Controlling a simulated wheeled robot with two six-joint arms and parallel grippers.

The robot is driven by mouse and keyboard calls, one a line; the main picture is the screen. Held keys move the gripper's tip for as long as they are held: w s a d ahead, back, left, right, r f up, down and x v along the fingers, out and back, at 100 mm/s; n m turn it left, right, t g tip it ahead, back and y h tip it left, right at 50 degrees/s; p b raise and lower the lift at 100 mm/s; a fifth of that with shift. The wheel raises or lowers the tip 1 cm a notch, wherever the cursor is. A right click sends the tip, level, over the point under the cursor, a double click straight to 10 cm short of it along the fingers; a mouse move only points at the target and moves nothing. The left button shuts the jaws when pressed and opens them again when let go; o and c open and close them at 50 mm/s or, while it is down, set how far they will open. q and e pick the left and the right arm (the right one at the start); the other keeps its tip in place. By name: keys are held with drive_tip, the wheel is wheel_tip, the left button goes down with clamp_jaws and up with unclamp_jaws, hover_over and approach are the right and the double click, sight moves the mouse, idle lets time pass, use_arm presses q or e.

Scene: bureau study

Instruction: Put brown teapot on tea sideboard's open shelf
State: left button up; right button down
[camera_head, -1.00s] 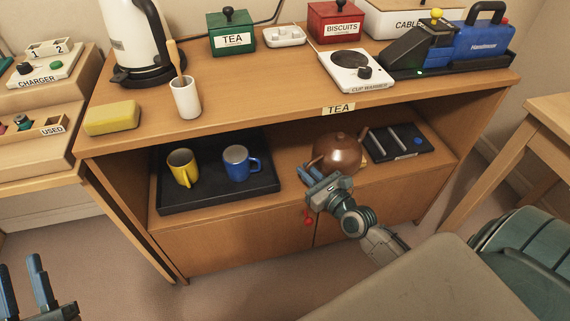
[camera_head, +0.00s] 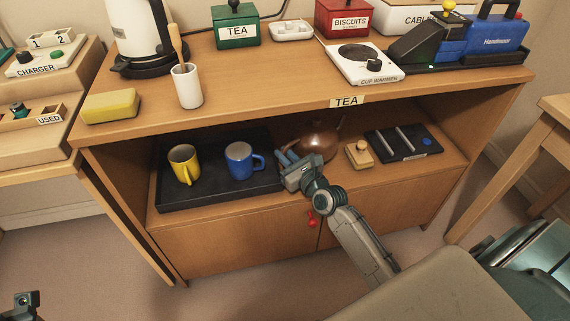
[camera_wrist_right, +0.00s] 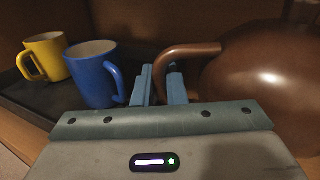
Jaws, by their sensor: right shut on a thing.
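The brown teapot (camera_head: 318,140) is inside the sideboard's open shelf (camera_head: 300,190), toward the back, between the black tray and a small wooden block. My right gripper (camera_head: 286,157) reaches in from the front and is shut on the teapot's handle. In the right wrist view the handle (camera_wrist_right: 185,50) runs to the fingers (camera_wrist_right: 162,85), and the teapot's round body (camera_wrist_right: 265,80) fills the right side. I cannot tell whether its base touches the shelf. A small part of my left gripper (camera_head: 26,300) shows at the bottom left corner; its jaws are not clear.
A black tray (camera_head: 215,198) with a yellow mug (camera_head: 183,163) and blue mug (camera_head: 239,160) lies left of the teapot. The wooden block (camera_head: 359,155) and a black rack (camera_head: 403,143) lie to the right. The sideboard top (camera_head: 270,85) overhangs the shelf.

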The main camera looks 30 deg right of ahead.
drive_tip(key=shift+f+b, duration=0.6)
drive_tip(key=shift+f, duration=0.45)
drive_tip(key=shift+f, duration=0.2)
drive_tip(key=c, duration=1.5)
unclamp_jaws()
drive_tip(key=shift+r, duration=0.1)
